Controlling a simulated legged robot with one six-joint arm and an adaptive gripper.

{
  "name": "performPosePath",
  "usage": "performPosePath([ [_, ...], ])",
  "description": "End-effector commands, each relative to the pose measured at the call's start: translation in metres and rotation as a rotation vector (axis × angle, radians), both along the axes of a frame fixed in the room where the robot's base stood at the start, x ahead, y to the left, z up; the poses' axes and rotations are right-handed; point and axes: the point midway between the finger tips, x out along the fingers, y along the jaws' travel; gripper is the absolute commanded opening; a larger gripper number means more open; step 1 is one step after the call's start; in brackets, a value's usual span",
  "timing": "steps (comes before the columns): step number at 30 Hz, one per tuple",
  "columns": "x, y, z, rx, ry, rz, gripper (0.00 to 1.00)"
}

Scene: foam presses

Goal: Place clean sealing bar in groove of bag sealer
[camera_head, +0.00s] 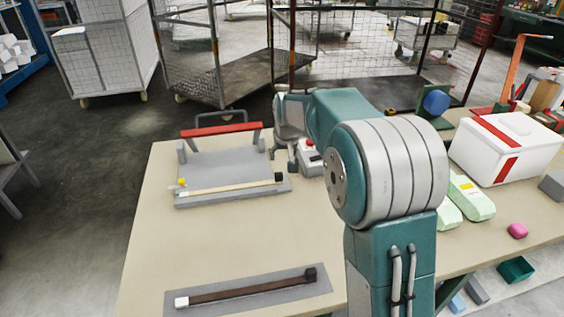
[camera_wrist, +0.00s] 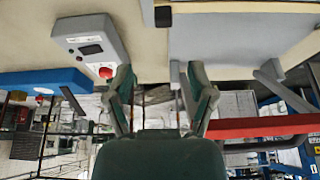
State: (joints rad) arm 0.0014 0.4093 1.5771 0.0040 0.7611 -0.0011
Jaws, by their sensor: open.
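The bag sealer (camera_head: 222,165) stands at the back left of the table, its red handle bar (camera_head: 221,130) raised. A pale cream bar (camera_head: 230,187) with a white left end and a black right end lies along the sealer's front edge. I cannot tell how deep it sits there. A brown, dark-stained bar (camera_head: 250,289) with one white and one black end lies on a grey mat (camera_head: 320,291) near the table's front. My gripper (camera_head: 283,158) is beside the sealer's right side. In the wrist view my gripper (camera_wrist: 161,82) is open, with nothing between its fingers.
A grey control box with a red button (camera_head: 310,158) stands close right of my gripper. Bare table lies between sealer and mat.

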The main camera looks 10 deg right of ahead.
Motion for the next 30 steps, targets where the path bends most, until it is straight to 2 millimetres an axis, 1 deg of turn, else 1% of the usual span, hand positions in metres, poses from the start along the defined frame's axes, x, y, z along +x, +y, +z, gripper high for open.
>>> performPosePath([
  [2,-0.003,0.0,0.004,0.0,0.0,0.0,0.71],
  [5,-0.013,0.0,0.015,0.0,-0.005,0.0,0.71],
  [8,-0.036,0.0,0.033,0.0,-0.014,0.0,0.71],
  [12,-0.075,0.0,0.057,0.0,-0.024,0.001,0.71],
  [14,-0.092,0.0,0.065,-0.001,-0.029,0.0,0.71],
  [18,-0.132,0.0,0.081,-0.001,-0.04,0.0,0.71],
  [23,-0.18,0.0,0.093,-0.002,-0.051,0.001,0.71],
  [24,-0.192,0.0,0.095,-0.002,-0.054,0.001,0.71],
  [30,-0.25,0.0,0.097,-0.002,-0.069,0.001,0.71],
])
